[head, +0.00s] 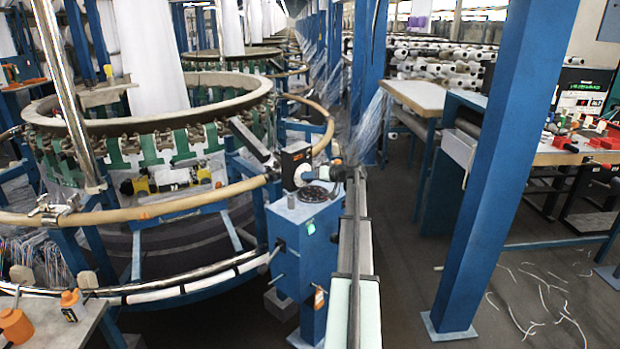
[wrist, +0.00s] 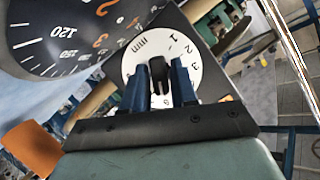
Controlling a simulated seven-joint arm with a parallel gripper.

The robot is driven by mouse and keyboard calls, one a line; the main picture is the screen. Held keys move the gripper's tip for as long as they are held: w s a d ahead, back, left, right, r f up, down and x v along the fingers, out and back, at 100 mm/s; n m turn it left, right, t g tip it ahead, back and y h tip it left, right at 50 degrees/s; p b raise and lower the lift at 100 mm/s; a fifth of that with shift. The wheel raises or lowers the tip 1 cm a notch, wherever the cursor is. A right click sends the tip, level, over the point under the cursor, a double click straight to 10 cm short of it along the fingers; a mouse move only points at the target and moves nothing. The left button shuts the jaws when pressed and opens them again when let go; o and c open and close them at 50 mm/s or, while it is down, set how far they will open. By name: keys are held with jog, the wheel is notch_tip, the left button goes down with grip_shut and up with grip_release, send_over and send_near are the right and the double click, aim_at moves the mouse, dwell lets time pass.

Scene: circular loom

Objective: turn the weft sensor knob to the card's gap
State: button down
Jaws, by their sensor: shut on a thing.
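The weft sensor knob (wrist: 158,72) is a small black grip in the middle of a white dial (wrist: 187,62), printed with "mm" and numerals. My gripper (wrist: 160,80) has its two blue fingers on either side of the knob, shut on it. The numeral 1 is above and right of the knob; the lower dial is hidden by the fingers. I cannot tell which mark the knob points at. I cannot make out the card.
A black dial (wrist: 75,35) with white and orange numerals is close by at upper left in the wrist view. In the head view it sits atop a blue pedestal (head: 300,255). The loom's tan ring rail (head: 180,205) passes left of the box. A blue post (head: 500,160) stands right.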

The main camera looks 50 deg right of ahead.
jog(key=c, duration=1.1)
grip_release()
jog(key=v, duration=1.4)
